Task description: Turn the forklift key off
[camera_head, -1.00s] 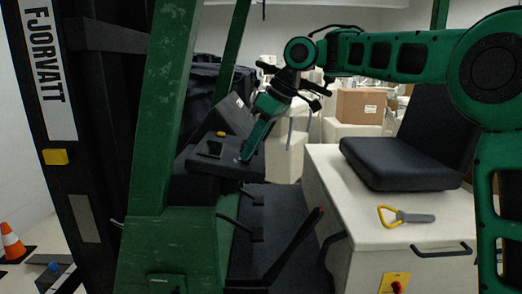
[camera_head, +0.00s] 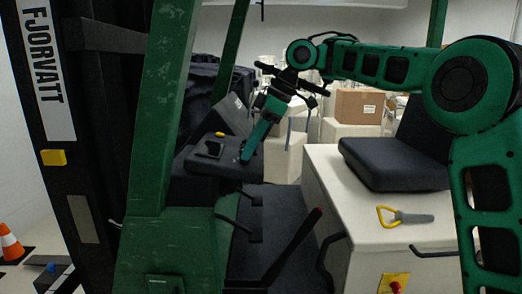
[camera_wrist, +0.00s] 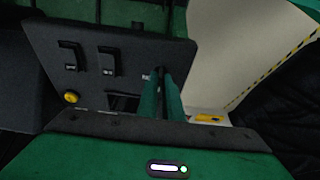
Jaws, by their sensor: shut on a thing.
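The forklift's dark dashboard (camera_head: 222,166) stands left of centre in the head view. My gripper (camera_head: 245,158) reaches down to its right end. In the wrist view the panel (camera_wrist: 140,52) carries two black levers and a yellow button. My gripper's two green fingers (camera_wrist: 160,80) are close together with their tips at the panel's right part. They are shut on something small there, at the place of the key. The key itself is hidden by the fingers, so its turn angle cannot be told.
The black seat (camera_head: 395,165) is on the pale seat box, with a yellow-handled tool (camera_head: 403,215) in front of it. A green post (camera_head: 165,100) stands left of the dashboard. A black lever with a red tip (camera_head: 292,248) rises from the floor. A cardboard box (camera_head: 360,104) is behind.

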